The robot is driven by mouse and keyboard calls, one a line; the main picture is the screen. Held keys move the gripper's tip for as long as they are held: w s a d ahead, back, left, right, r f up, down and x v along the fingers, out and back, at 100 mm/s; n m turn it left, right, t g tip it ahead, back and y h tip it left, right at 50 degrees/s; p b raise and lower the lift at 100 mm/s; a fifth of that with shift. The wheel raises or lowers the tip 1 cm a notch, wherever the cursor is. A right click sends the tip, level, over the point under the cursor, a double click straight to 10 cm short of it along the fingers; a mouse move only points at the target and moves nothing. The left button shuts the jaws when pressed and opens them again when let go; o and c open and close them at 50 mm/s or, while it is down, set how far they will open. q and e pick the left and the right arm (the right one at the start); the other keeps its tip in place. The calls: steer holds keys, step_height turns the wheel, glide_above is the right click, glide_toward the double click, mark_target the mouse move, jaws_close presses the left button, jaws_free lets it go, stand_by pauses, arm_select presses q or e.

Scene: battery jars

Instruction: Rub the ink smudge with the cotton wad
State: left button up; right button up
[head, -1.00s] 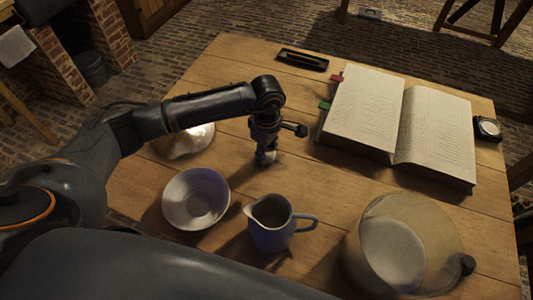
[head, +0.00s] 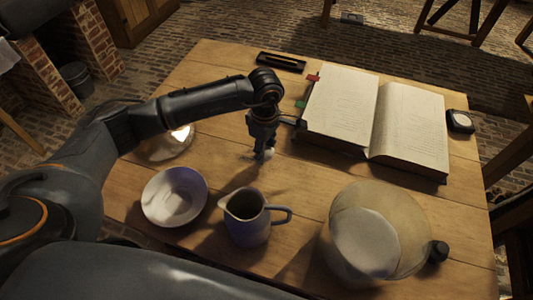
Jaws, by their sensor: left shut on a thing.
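My left gripper (head: 263,152) points down over the middle of the table, behind the blue jug and left of the open book. It is shut on a small white thing at its fingertips, the cotton wad (head: 267,154), mostly hidden by the fingers. The wad is close to the tabletop; I cannot tell whether it touches. I cannot make out the ink smudge; the gripper may cover it. My right gripper is not in view.
On the wooden table (head: 215,75) are a white bowl (head: 173,197), a blue jug (head: 247,226), a large glass jar (head: 392,205) at the front right, an open book (head: 415,130), a dark tray (head: 281,62) and a small dial (head: 460,121). A shiny glass piece (head: 168,146) lies behind my left arm.

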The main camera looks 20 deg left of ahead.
arm_select(q)
steer(key=shift+r+p, duration=0.95)
steer(key=shift+r, duration=1.5)
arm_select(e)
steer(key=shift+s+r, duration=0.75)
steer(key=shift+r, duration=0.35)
